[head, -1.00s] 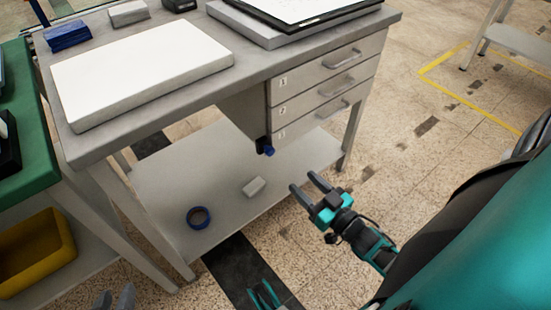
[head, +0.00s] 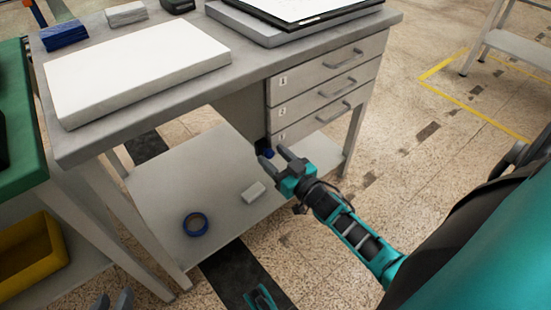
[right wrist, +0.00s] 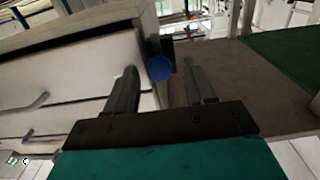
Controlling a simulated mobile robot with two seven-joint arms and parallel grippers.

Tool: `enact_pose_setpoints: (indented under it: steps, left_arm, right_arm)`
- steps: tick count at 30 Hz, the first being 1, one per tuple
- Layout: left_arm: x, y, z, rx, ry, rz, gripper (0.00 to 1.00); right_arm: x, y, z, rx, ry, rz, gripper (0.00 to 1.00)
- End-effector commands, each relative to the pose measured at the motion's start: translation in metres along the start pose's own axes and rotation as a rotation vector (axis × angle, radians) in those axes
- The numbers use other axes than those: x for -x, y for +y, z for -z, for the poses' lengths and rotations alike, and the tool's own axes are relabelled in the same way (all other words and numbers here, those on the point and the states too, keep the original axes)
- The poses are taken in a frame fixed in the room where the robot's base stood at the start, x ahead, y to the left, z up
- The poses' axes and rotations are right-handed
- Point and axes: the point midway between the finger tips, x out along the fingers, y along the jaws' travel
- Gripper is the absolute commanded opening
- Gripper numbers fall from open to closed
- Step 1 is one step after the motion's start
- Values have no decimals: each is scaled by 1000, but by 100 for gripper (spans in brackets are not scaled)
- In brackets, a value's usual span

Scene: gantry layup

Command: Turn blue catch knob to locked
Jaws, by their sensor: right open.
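The blue catch knob (head: 269,153) is on a dark mount at the lower left side of the drawer unit, under the bench top. My right gripper (head: 273,157) is open right in front of it, with its fingertips close to the knob. In the right wrist view the blue knob (right wrist: 160,68) shows round between the two open fingers (right wrist: 160,80), with gaps on both sides. I cannot tell how far the knob is turned. Only the fingertips of my left gripper (head: 114,300) show at the bottom left edge, apart and empty.
The bench (head: 222,82) carries a white slab (head: 140,70) and has three drawers with handles (head: 333,112). A lower shelf (head: 150,195) holds a blue ring (head: 195,224) and a pale block (head: 253,192). A yellow bin (head: 30,255) stands at left.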

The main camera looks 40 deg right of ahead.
Motion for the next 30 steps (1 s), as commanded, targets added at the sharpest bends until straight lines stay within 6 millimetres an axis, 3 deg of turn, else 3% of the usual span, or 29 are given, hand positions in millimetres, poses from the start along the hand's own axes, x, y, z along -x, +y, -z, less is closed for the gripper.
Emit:
enact_pose_setpoints:
  steps: [2, 19, 30]
  left_arm:
    - [0, 0, 0, 0, 1, 0, 36]
    - [0, -1, -1, 1, 0, 3, 36]
    - [1, -1, -3, 3, -6, 3, 36]
  right_arm:
    - [0, 0, 0, 0, 0, 0, 54]
    - [0, 0, 0, 0, 0, 0, 0]
    - [0, 0, 0, 58, 0, -1, 0]
